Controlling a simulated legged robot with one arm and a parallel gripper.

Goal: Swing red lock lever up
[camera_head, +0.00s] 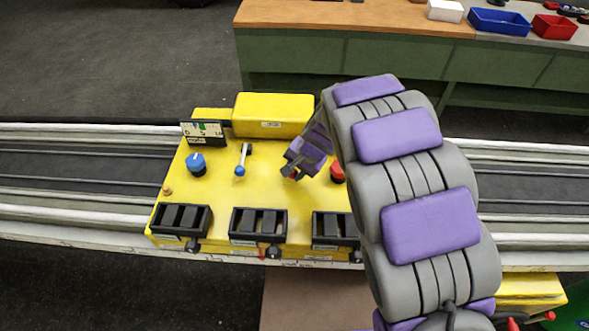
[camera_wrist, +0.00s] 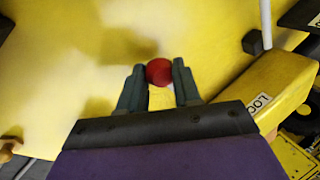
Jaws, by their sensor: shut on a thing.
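My gripper (camera_head: 290,172) reaches down to the yellow panel (camera_head: 215,185), right of the blue-tipped lever. In the wrist view my gripper (camera_wrist: 158,68) has its two dark fingers closed around a red ball (camera_wrist: 159,72), which looks like the knob of the red lock lever. The ball sits between the fingertips, partly covered at its sides. The lever's shaft is hidden, so I cannot tell its angle. In the head view only a small bit of red shows at the fingertips.
A blue knob (camera_head: 197,164), a blue-ball lever (camera_head: 240,170), a gauge (camera_head: 203,131) and a red knob (camera_head: 337,173) stand on the panel. Black slotted blocks (camera_head: 258,224) line its front edge. A raised yellow box (camera_head: 273,115) stands at the back.

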